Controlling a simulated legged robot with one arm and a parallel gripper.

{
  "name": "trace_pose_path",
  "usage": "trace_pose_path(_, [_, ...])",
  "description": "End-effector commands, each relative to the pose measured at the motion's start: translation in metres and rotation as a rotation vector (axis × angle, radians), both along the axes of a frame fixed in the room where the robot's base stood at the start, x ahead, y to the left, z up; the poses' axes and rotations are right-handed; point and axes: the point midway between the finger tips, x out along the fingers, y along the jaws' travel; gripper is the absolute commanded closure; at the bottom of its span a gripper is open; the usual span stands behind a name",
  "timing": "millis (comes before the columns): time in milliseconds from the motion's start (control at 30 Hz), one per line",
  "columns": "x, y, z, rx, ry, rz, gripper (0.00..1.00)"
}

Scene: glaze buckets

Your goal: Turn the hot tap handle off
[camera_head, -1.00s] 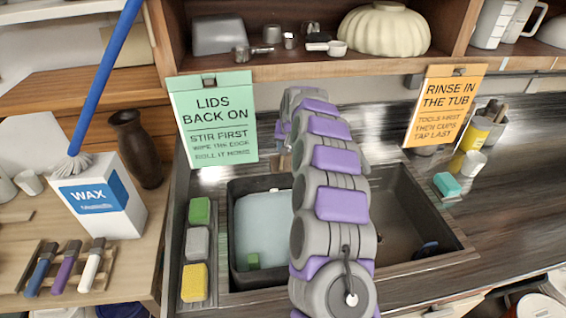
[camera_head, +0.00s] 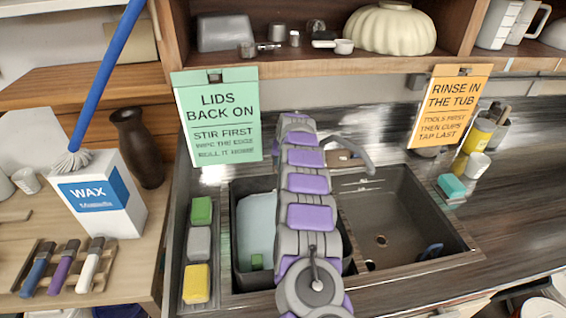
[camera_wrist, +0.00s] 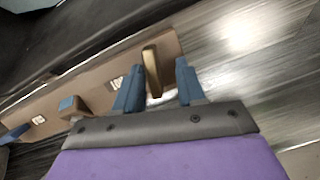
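In the wrist view a brown tap panel (camera_wrist: 95,85) runs diagonally behind my gripper. A brass-coloured lever (camera_wrist: 152,70) stands up from it. My gripper (camera_wrist: 158,85) is open, with one blue finger on each side of this lever; a gap shows on the right, and I cannot tell whether the left finger touches it. A small blue part (camera_wrist: 70,103) sits farther left on the panel. The small white labels are unreadable, so I cannot tell which handle is hot. In the head view my arm hides the gripper and most of the panel (camera_head: 345,158).
A curved grey spout (camera_head: 357,150) stands behind the dark sink (camera_head: 400,225). A basin of pale liquid (camera_head: 255,220) lies in the sink, left of my arm. A green sign (camera_head: 217,120) and an orange sign (camera_head: 450,110) hang from the shelf above.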

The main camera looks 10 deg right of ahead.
Motion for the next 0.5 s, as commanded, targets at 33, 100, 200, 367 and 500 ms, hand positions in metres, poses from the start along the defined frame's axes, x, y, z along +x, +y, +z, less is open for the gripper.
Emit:
trace_pose_path(33, [0.0003,-0.0009,-0.0008,0.000,0.000,-0.001,0.61])
trace_pose_path(100, [0.0005,-0.0023,-0.0010,0.002,0.000,-0.001,0.61])
trace_pose_path(200, [0.0004,-0.0037,-0.0010,0.004,0.000,-0.001,0.61])
trace_pose_path(367, [0.0004,-0.0019,-0.0013,0.002,0.001,-0.001,0.68])
trace_pose_path(500, [0.0004,-0.0004,-0.0014,0.001,0.001,-0.001,0.82])
